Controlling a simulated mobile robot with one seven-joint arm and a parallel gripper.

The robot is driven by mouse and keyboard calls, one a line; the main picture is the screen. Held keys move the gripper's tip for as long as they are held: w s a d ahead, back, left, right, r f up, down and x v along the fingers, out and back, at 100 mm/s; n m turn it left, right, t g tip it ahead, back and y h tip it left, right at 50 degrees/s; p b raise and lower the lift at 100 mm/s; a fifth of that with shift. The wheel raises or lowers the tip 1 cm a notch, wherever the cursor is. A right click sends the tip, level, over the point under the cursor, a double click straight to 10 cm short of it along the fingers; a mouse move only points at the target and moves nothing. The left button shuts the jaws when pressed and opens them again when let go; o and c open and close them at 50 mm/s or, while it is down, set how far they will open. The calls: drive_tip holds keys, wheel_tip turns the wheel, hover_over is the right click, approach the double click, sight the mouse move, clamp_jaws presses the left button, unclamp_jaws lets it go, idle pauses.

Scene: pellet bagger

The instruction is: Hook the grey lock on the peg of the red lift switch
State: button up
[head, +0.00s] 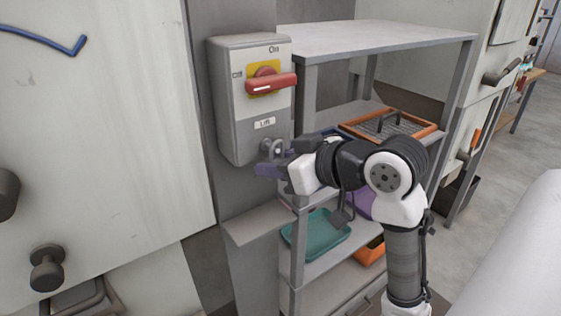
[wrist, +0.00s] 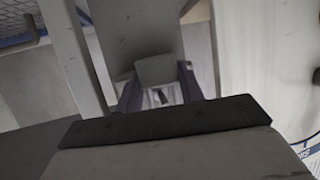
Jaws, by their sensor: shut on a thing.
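The lift switch is a grey box (head: 250,120) on a post in the head view, with a red handle (head: 270,84) on a yellow plate. The handle lies roughly level, its end pointing right. A "Lift" label sits below it. My gripper (head: 268,169) is at the box's lower front, its purple fingers shut on the grey lock (head: 273,147). The lock shows only as a small rounded grey shape above the fingers. In the wrist view a grey block (wrist: 157,70) shows between the fingers. The peg is not clearly visible, and I cannot tell whether the lock is around it.
A grey shelf rack (head: 385,38) stands just right of the switch, close to my arm. It holds a brown-rimmed tray (head: 432,127), a teal tray (head: 316,238) and an orange bin (head: 370,252). A pale cabinet panel (head: 100,130) with dark knobs fills the left.

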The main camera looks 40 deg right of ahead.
drive_tip(key=shift+w+f, duration=0.25)
drive_tip(key=shift+w, duration=0.15)
drive_tip(key=o, duration=1)
drive_tip(key=shift+c, duration=0.2)
drive_tip(key=shift+o, duration=0.6)
drive_tip(key=shift+s+r, duration=0.15)
drive_tip(key=shift+s, duration=0.25)
drive_tip(key=b+v, duration=0.2)
drive_tip(key=v, duration=1.2)
drive_tip(key=shift+b, duration=0.3)
drive_tip(key=shift+w, duration=0.1)
